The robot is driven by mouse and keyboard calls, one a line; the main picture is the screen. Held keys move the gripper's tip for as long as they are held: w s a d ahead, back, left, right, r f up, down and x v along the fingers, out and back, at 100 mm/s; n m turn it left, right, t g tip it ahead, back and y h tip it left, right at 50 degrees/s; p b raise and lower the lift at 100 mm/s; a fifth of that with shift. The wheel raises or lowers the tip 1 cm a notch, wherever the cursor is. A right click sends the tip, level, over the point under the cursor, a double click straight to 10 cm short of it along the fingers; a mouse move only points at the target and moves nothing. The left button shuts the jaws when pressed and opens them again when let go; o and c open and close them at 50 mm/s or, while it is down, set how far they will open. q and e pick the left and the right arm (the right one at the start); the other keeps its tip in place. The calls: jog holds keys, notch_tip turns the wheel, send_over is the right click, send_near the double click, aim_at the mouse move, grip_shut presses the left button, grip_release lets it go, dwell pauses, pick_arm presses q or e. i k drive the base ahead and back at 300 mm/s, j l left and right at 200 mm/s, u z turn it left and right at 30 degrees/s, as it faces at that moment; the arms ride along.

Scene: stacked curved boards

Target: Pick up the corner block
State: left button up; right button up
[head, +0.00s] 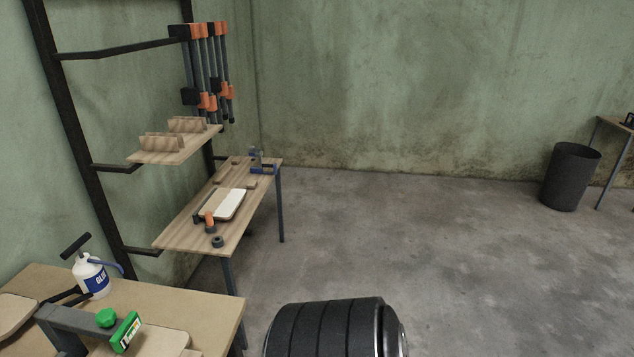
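I cannot tell for certain which piece is the corner block. Small wooden pieces (250,184) lie at the far end of the wooden workbench (176,236) along the left wall. Upright wooden pieces (160,142) stand on the wooden shelf (146,159) above that bench, with more behind them (187,124). Neither of my grippers shows in the head view. Only a dark ribbed part of my own body shows at the bottom middle.
Orange-and-black clamps (208,62) hang on the rack. A black bin (570,177) stands at right. The middle floor is clear.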

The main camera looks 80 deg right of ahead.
aim_at(252, 184)
jog(key=z, duration=2.2)
